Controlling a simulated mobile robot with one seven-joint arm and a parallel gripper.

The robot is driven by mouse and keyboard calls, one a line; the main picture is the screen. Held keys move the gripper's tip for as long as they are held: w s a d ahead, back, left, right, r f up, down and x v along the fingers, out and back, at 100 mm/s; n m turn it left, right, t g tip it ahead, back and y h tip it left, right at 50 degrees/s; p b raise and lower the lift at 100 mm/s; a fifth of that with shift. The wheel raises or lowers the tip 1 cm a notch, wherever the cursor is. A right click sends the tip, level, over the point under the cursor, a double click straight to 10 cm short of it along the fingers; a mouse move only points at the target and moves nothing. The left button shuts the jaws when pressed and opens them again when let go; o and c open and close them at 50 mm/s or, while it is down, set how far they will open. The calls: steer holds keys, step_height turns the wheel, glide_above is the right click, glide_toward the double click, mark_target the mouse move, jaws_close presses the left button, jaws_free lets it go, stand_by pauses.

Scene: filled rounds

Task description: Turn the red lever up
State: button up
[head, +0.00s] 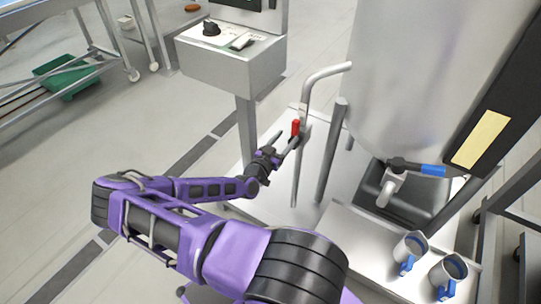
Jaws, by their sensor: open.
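The red lever (295,127) is a small red handle on a thin grey pipe beside the large steel tank. It looks roughly upright in the head view, though its exact angle is hard to tell. My gripper (287,141) is open, at the end of my purple arm. Its fingers reach toward the lever, one on the left and one close to the lever's lower end. I cannot tell whether a finger touches it.
A steel tank (405,75) stands behind on the right, with a blue-handled valve (433,170). A control box (228,62) on a post is close at upper left. A green tray (68,75) is far left.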

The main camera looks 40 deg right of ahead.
steer(key=v, duration=1)
steer(key=shift+a, duration=0.2)
stand_by(0.8)
